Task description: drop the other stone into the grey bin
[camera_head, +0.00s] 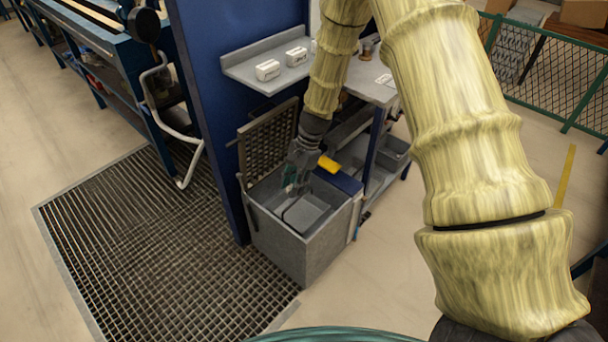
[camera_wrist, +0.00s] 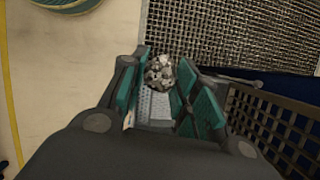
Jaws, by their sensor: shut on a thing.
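My gripper (camera_head: 290,180) points down over the back part of the grey bin (camera_head: 278,238), near its opening. In the wrist view, its teal-padded fingers (camera_wrist: 163,95) are shut on a rough, speckled grey stone (camera_wrist: 159,70) held near the fingertips. The stone cannot be made out in the head view. The bin is an open-topped box with a lighter grey flat-topped shape (camera_head: 305,214) inside it. How high the stone is above the bin's bottom cannot be told.
A lattice panel (camera_head: 268,138) stands upright at the bin's back edge, close to my gripper. A yellow object (camera_head: 328,163) is just right of the gripper. A blue post (camera_head: 215,120) rises behind left. A floor grating (camera_head: 150,250) lies to the left. A shelf holds white boxes (camera_head: 267,70).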

